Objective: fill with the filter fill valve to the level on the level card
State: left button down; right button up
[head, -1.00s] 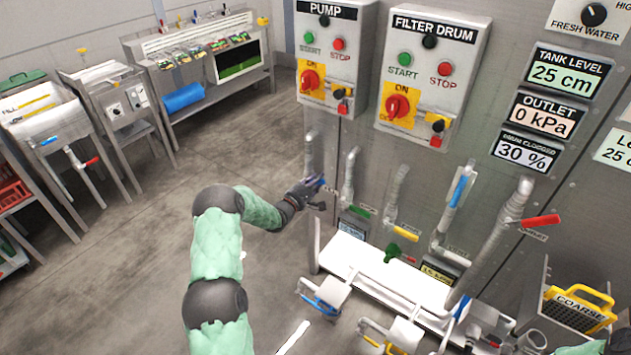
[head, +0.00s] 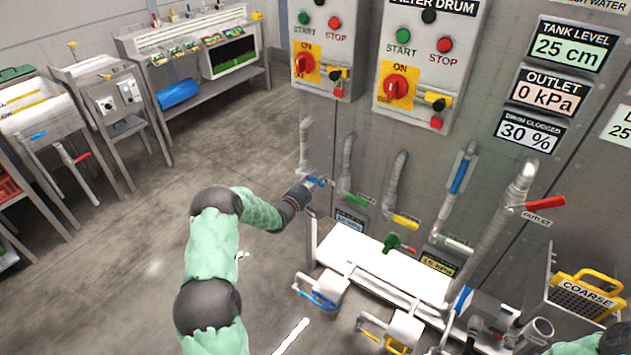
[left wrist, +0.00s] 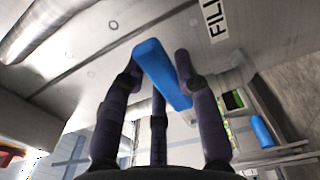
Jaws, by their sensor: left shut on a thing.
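The blue valve handle (head: 316,182) is on the leftmost pipe of the steel panel; it fills the middle of the left wrist view (left wrist: 160,72), beside a label (left wrist: 215,18) that reads FILL. My left gripper (head: 308,186) is shut on this handle, with fingers (left wrist: 158,82) on both sides of it. The tank level display (head: 572,45) reads 25 cm. A card (head: 621,126) at the right edge is cut off and its wording cannot be read in full; I cannot confirm it as the level card.
Several more valves line the panel, including green (head: 356,201), yellow (head: 405,222) and red (head: 545,203) handles. A white bench surface (head: 375,265) lies below. A yellow COARSE basket (head: 588,290) stands at the right. Open floor (head: 120,270) lies to the left.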

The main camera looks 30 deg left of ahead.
pick_arm(q)
jog(key=shift+f, duration=0.1)
dwell(0.3)
jog(key=c, duration=0.9)
grip_release()
jog(key=shift+s, duration=0.1)
jog(key=s, duration=0.8)
jog(key=s+a, duration=0.1)
jog(key=s, duration=0.2)
jog(key=shift+s, duration=0.4)
